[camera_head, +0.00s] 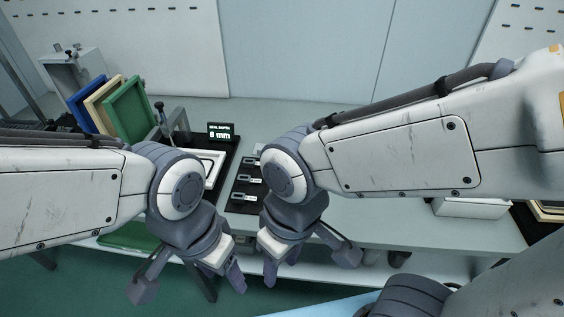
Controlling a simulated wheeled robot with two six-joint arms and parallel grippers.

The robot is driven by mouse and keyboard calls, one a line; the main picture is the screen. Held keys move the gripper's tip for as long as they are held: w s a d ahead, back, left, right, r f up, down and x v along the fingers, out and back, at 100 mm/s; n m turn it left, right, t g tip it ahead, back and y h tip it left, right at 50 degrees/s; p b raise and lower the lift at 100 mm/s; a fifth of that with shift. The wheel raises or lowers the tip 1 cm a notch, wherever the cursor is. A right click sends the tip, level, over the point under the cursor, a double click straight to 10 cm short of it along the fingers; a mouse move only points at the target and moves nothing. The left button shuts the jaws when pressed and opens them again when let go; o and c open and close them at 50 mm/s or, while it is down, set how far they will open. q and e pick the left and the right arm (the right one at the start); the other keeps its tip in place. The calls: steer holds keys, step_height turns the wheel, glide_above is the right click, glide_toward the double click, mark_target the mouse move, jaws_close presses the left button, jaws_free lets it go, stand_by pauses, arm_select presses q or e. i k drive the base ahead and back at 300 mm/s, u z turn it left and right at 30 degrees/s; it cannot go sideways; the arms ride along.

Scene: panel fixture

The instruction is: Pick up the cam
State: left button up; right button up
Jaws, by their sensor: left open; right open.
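Small silvery slotted metal parts (248,180) sit in a row on a black tray (233,208) on the bench. They may include the cam, but they are too small to tell. My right arm hides part of the tray's right side. My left gripper (190,284) is open and empty, in front of the bench and below left of the tray. My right gripper (309,266) is open and empty, below right of the tray. Neither gripper touches the metal parts.
A white frame fixture (213,157) with a clamp stands left of the tray, beside a small display (220,131) reading 8 mm. Blue, cream and green panels (131,108) lean at the back left. A white box (472,208) is at right. The bench (385,222) is clear between.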

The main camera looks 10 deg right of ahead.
mark_target(251, 163)
steer(key=u, duration=0.35)
steer(key=k, duration=1.05)
steer(key=u, duration=0.9)
steer(key=i, duration=1.3)
steer(key=z, duration=0.95)
steer(key=i, duration=0.6)
steer(key=z, duration=1.05)
steer(key=i, duration=0.4)
steer(key=z, duration=0.35)
